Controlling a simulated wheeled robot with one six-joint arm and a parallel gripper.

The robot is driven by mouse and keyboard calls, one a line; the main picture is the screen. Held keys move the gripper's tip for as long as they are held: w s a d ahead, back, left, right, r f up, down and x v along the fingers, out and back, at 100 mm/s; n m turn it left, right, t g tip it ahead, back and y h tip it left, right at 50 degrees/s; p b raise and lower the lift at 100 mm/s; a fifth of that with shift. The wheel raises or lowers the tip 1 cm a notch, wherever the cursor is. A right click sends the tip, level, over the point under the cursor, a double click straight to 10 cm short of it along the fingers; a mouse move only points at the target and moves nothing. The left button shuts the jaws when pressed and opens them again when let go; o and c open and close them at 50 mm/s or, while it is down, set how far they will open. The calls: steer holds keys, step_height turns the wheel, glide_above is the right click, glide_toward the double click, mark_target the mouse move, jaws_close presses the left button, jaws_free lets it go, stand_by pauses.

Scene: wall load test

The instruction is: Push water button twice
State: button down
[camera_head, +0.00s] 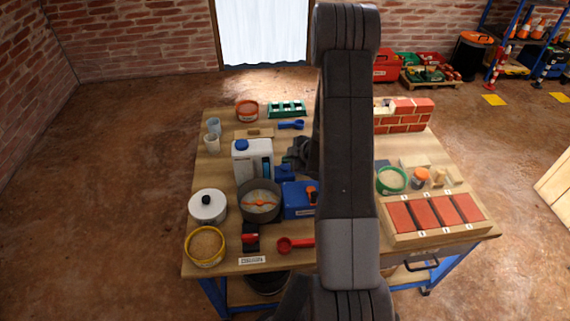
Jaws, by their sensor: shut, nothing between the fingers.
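A white water container (246,151) with a blue cap and a blue level strip stands on the left half of the workbench. A small blue part (284,173) sits at its right side; I cannot make out a button on it clearly. My gripper (294,156) is shut and empty, just right of the container and above the blue part. I cannot tell whether it touches anything. My arm hides part of the gripper and the middle of the bench.
A dark mixing pot (261,208) stands in front of the container, beside a blue box (297,201). A white lidded pot (207,207) and a yellow-rimmed bowl (205,247) stand left. A brick wall (405,117) and a brick tray (440,238) are right.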

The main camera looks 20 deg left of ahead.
mark_target(288, 167)
steer(key=shift+r, duration=0.1)
steer(key=shift+r+p, duration=2.1)
steer(key=shift+r, duration=0.35)
